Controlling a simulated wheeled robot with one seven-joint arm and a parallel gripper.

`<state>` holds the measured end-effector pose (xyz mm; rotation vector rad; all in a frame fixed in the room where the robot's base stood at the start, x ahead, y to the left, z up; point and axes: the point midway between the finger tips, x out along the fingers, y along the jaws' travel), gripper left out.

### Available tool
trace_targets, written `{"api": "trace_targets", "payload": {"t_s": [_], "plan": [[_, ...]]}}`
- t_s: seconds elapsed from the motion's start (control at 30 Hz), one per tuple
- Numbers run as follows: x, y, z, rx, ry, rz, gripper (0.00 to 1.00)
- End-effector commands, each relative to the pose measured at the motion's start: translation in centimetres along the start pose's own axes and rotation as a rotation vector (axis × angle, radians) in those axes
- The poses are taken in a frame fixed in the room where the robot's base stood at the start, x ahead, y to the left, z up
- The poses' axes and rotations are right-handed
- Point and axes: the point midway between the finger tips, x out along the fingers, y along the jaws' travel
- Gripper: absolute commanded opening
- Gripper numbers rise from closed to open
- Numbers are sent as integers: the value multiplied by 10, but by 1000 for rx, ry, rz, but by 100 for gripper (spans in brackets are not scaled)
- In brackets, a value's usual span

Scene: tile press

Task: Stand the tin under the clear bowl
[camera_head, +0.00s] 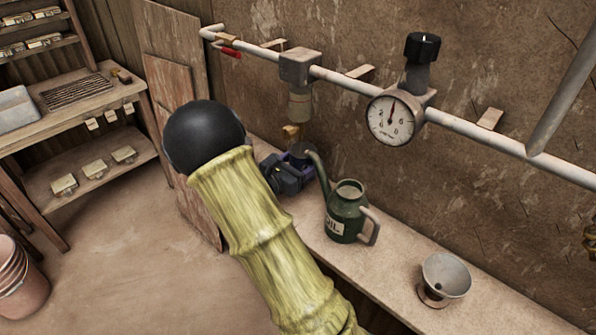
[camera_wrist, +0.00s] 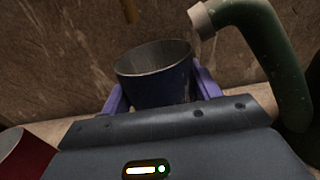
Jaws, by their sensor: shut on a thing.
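My gripper (camera_head: 287,172) is shut on a dark blue open-topped tin (camera_wrist: 153,85). In the wrist view its purple fingers (camera_wrist: 160,92) hold the tin upright from both sides. In the head view the tin (camera_head: 302,150) is mostly hidden by my gripper and shows just below the brass drain (camera_head: 291,132). The clear bowl (camera_head: 300,106) hangs under a grey housing on the wall pipe, above the tin. I cannot tell whether the tin touches the shelf.
A green oil can (camera_head: 345,215) stands right of my gripper, its spout (camera_wrist: 238,12) close to the tin. A grey funnel (camera_head: 445,275) sits further right on the shelf (camera_head: 385,265). A red object (camera_wrist: 25,158) is at lower left in the wrist view. A pressure gauge (camera_head: 393,117) is on the pipe.

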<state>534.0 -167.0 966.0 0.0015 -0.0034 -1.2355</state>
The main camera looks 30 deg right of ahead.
Motion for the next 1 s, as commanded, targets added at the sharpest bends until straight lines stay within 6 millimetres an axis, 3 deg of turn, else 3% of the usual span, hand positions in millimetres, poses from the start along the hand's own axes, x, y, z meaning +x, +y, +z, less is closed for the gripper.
{"api": "trace_targets", "payload": {"t_s": [0.03,0.2,0.6,0.63,0.73,1.0], "plan": [[-3,1,-14,-9,4,5,39],[-8,4,-33,-6,2,14,39],[-10,6,-37,-3,2,18,39],[-10,6,-37,-3,2,18,64],[-9,5,-36,-3,3,17,83],[-7,4,-36,-3,3,13,84]]}}
